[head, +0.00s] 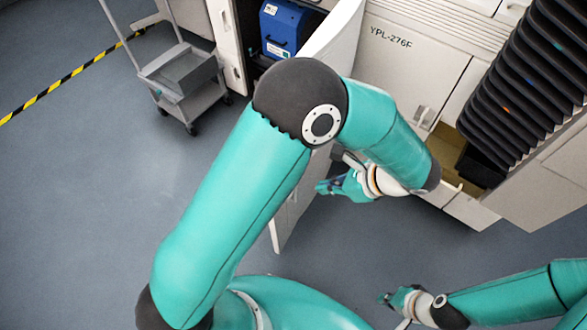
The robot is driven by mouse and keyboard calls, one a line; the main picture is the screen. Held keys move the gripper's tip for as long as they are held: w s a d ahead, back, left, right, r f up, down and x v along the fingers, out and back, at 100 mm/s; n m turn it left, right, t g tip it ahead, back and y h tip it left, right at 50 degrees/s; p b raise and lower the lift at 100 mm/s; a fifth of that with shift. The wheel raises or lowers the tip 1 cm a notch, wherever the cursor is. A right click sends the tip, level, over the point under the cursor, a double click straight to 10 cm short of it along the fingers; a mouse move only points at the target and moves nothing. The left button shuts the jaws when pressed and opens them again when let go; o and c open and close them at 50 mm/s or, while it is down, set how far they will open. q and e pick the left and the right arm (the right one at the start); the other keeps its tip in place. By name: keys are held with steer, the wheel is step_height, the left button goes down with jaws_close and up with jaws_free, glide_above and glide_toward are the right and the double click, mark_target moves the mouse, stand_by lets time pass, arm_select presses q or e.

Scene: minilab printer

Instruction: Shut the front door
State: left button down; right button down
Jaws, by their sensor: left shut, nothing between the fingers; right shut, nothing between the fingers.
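The front door (338,40) is a white panel standing open, jutting out from the printer cabinet toward me. Its lower part (284,226) shows below my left arm, which hides its middle. Behind it the compartment is open, with a blue unit (286,28) inside. My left gripper (326,187) is shut and empty, to the right of the door's lower part; I cannot tell whether it touches the door. My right gripper (386,298) is shut and empty, low in the picture over the floor, apart from the door.
The white printer body (400,62), marked YPL-276F, stands behind my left arm. An open bay (452,150) with a yellowish inside and a black ribbed stack (530,75) are at the right. A grey cart (182,78) stands upper left. The floor at left is clear.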

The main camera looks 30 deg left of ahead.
arm_select(q)
steer(key=a+f, duration=0.5)
steer(key=a, duration=0.6)
steer(key=shift+f+y, duration=0.3)
steer(key=shift+f, duration=0.05)
steer(key=shift+a, duration=0.15)
